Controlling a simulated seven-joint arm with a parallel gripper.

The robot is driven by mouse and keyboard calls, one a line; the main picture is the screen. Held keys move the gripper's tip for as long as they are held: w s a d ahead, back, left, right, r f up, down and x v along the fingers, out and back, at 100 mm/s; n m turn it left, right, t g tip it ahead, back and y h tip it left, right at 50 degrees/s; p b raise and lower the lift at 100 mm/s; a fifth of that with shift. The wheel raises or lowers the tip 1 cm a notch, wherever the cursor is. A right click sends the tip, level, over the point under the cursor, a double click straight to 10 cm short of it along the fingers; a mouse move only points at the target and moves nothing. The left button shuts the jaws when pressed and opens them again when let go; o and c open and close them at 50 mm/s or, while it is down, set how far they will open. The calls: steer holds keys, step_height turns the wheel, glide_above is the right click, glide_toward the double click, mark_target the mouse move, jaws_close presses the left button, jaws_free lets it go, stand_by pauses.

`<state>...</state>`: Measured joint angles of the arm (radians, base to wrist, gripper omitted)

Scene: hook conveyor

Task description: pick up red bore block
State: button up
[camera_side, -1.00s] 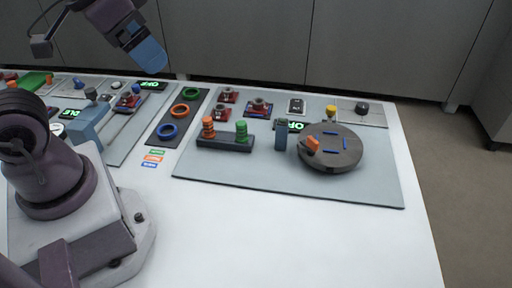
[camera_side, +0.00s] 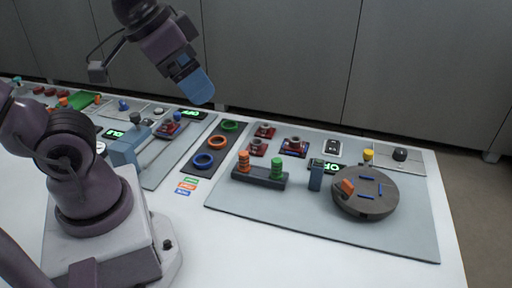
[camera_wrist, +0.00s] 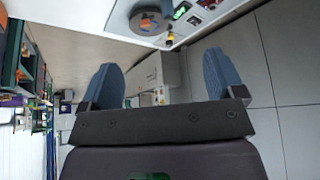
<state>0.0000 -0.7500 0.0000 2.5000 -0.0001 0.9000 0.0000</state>
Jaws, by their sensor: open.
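My gripper (camera_side: 198,88) is up in the air above the back edge of the table in the side view, clear of every object. In the wrist view its two blue fingers (camera_wrist: 162,80) are wide apart with nothing between them. Several small red blocks with grey round tops stand on the grey mat: one at the back (camera_side: 265,130), one in front of it (camera_side: 257,147) and one to the right (camera_side: 294,147). An orange-red block (camera_side: 345,187) sits on the round grey turntable (camera_side: 368,208). I cannot tell which is the red bore block.
A dark peg bar (camera_side: 259,180) holds orange and green ring stacks. A blue-grey post (camera_side: 316,175) stands beside the turntable. Blue, orange and green rings lie on a black strip (camera_side: 196,170). More fixtures fill the left side. The table's front is bare.

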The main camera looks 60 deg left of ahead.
stand_by(0.4)
steer(key=shift+o, duration=0.5)
